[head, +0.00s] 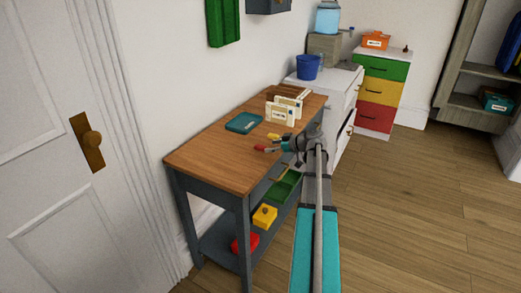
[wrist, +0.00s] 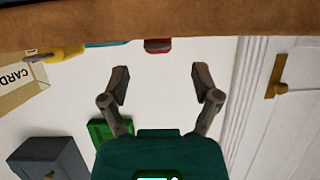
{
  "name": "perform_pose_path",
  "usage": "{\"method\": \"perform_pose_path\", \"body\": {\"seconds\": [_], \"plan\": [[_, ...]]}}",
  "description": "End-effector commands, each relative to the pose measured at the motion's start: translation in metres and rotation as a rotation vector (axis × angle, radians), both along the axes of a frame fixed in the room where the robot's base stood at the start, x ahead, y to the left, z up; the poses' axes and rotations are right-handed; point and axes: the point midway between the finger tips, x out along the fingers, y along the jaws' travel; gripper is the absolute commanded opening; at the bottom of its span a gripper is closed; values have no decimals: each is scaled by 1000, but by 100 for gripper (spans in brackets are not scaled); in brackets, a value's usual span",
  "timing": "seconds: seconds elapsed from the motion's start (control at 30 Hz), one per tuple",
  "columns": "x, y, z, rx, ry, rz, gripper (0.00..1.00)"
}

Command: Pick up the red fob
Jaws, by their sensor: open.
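The red fob (wrist: 157,46) lies at the edge of the wooden tabletop in the wrist view, where the table appears upside down along the top. It lies straight beyond my gripper (wrist: 160,76), centred between the two fingertips and apart from them. My gripper is open and empty. In the head view a small red thing (head: 260,149), which looks like the fob, shows on the table just left of my gripper (head: 284,146). My gripper and arm partly hide that area.
The wooden table (head: 205,155) also bears a teal tray (head: 244,123), cream card holders (head: 279,114) and a yellow item (head: 273,136). The wrist view shows the yellow item (wrist: 66,53) beside the fob. A yellow box (head: 264,217) and a red one (head: 246,243) stand below.

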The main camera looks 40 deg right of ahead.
Motion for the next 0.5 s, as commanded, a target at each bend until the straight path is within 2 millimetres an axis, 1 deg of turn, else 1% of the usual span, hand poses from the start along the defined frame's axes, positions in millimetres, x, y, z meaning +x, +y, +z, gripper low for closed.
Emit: {"method": "perform_pose_path", "body": {"seconds": [0.17, 0.5], "plan": [[5, 2, -2, 0, 0, 1, 80], [37, 16, -14, 0, 0, 3, 80]]}}
